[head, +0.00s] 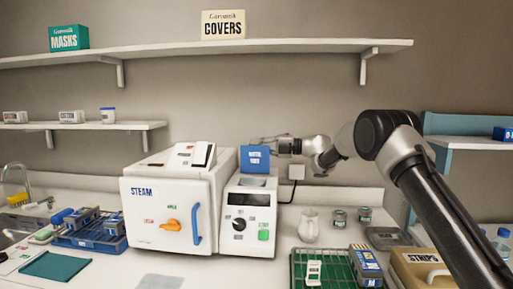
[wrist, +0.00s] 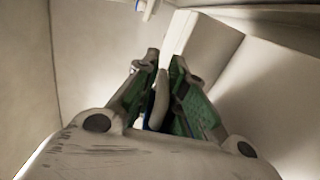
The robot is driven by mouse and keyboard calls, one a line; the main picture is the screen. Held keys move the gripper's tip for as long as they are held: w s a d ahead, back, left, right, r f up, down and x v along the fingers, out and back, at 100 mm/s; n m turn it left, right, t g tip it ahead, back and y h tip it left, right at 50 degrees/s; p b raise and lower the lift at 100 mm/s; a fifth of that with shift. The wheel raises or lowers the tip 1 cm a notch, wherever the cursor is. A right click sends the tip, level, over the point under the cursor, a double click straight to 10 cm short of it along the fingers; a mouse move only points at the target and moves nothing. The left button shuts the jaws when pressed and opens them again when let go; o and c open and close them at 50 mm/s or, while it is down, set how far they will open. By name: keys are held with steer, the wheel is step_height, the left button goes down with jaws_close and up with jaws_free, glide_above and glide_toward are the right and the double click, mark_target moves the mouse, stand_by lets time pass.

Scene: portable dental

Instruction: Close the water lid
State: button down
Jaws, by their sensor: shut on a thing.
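The blue water lid (head: 255,157) stands raised, near upright, at the top of the narrow white unit (head: 249,213) beside the steam machine. My gripper (head: 273,147) is at the lid's upper right edge, with its arm reaching in from the right. In the wrist view, the green-padded fingers (wrist: 163,75) are close together around a thin pale piece with a dark blue edge low between them. This looks like the lid's edge, though most of the lid is hidden there.
The white steam machine (head: 168,214) stands directly left of the unit. A pale jug (head: 309,226) and two small jars (head: 338,218) stand to the right. A green tray (head: 301,276) lies in front of them. A shelf (head: 200,53) runs above with free space under it.

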mark_target(254, 153)
steer(key=shift+s+r+n, duration=0.1)
steer(key=shift+s+n, duration=1.2)
steer(key=shift+n, duration=0.1)
steer(key=s+n, duration=0.4)
steer(key=s+f+n, duration=0.1)
steer(key=s+n, duration=0.1)
steer(key=n, duration=0.1)
steer(key=shift+s, duration=0.3)
steer(key=shift+s+a+f+n, duration=0.1)
steer(key=shift+s+f+n, duration=0.95)
steer(key=shift+n, duration=0.25)
steer(key=shift+s+f+n, duration=0.9)
steer(key=shift+s+n, duration=0.15)
steer(key=shift+n, duration=0.25)
steer(key=c, duration=1.5)
jaws_free()
steer(key=shift+a, duration=0.1)
